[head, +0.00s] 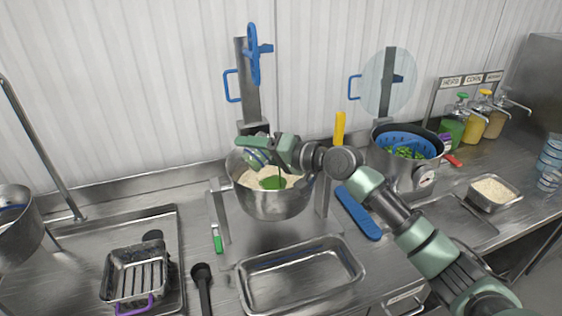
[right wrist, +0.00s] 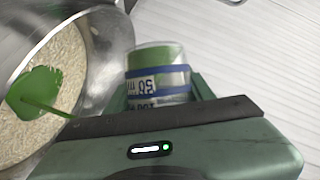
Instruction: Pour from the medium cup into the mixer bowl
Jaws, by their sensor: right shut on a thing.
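My right gripper (head: 262,150) is shut on the medium cup (head: 254,157), a clear cup with blue bands. It holds the cup tilted over the mixer bowl (head: 272,207). The cup also shows in the right wrist view (right wrist: 157,75), with green inside and printed marks on its side. The steel bowl holds pale rice (right wrist: 62,62) with a green patch (right wrist: 33,92) on top. A thin green stream (right wrist: 58,111) runs down to this patch. The cup's mouth is partly hidden. My left gripper is not in view.
An empty steel tray (head: 300,272) lies in front of the bowl. To the right stand a pot (head: 398,172) with a blue colander, a rice tray (head: 493,192), pump bottles (head: 478,120) and stacked cups (head: 550,162). A basket (head: 137,275) stands left.

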